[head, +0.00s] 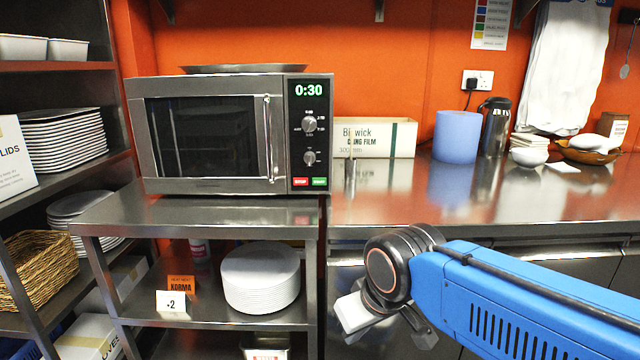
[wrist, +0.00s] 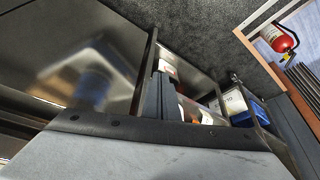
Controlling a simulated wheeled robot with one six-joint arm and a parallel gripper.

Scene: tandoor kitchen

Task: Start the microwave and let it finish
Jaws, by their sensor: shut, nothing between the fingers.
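The steel microwave (head: 165,186) stands on a steel shelf unit at the left in the head view. Its door (head: 203,135) is closed and the window is dark. The green display (head: 308,90) reads 0:30. Below it are two dials (head: 309,124), then a red button (head: 301,182) and a green button (head: 319,182) at the bottom. My gripper (wrist: 160,82) is shut and empty in the wrist view. In the head view my arm's end hangs low in front of the counter, below and to the right of the microwave, apart from it.
A steel counter (head: 400,205) runs right, with a cling film box (head: 385,138), a blue cylinder (head: 457,137) and a flask (head: 495,125) on it. Plates (head: 260,280) sit under the microwave. A shelf rack (head: 100,66) stands left. A fire extinguisher (wrist: 279,38) shows in the wrist view.

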